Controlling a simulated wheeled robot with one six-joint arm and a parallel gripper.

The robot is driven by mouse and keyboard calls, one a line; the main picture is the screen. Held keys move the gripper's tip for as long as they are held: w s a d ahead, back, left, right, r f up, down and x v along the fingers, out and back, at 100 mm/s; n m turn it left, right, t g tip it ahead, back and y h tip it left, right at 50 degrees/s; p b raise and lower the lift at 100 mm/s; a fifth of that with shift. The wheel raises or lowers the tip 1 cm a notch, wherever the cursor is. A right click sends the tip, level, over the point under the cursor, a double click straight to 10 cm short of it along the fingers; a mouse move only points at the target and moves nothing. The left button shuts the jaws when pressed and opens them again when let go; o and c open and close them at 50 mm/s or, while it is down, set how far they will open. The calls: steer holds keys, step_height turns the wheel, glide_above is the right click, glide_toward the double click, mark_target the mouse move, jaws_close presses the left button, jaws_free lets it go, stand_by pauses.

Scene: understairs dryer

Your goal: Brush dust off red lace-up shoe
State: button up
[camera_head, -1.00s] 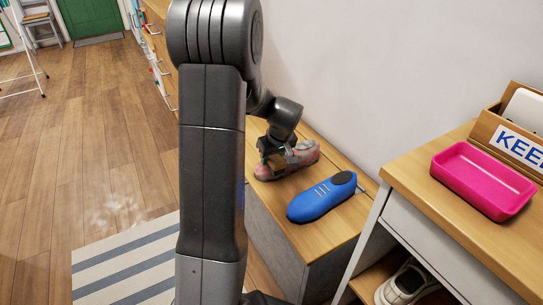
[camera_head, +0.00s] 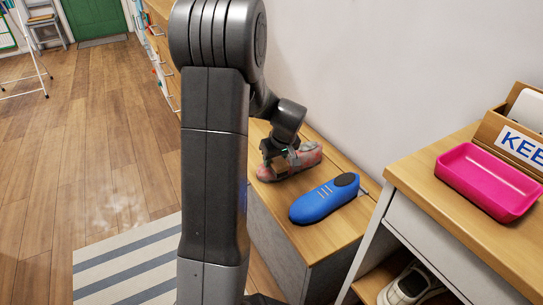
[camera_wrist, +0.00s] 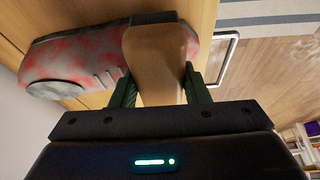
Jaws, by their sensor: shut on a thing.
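The red lace-up shoe (camera_head: 307,158) lies on the wooden bench top, with grey dusty patches over its red surface. It also shows at the upper left of the wrist view (camera_wrist: 75,62). My gripper (camera_wrist: 160,85) is shut on a wooden-backed brush (camera_wrist: 154,50). The brush lies over one end of the shoe and hides part of it. Its bristles are hidden, so I cannot tell whether they touch the shoe. In the head view, my gripper (camera_head: 274,158) is at the shoe's left end.
A blue shoe (camera_head: 322,198) lies close in front on the same bench (camera_head: 310,239). A wall rises behind. To the right, a higher cabinet top holds a pink tray (camera_head: 485,183) and a wooden box (camera_head: 518,140); a white shoe (camera_head: 408,287) sits on its lower shelf.

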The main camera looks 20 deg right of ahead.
steer(key=shift+w+a+p, duration=0.15)
steer(key=shift+w+p, duration=0.5)
steer(key=shift+w, duration=1.65)
steer(key=shift+s+r+b, duration=0.15)
steer(key=shift+s+b, duration=0.5)
steer(key=shift+s, duration=1.7)
steer(key=shift+w, duration=0.1)
steer(key=shift+w+p, duration=0.5)
steer(key=shift+w, duration=1.8)
steer(key=shift+s+b, duration=0.9)
steer(key=shift+s, duration=1.55)
step_height(320, 180, up, 7)
steer(key=p, duration=0.5)
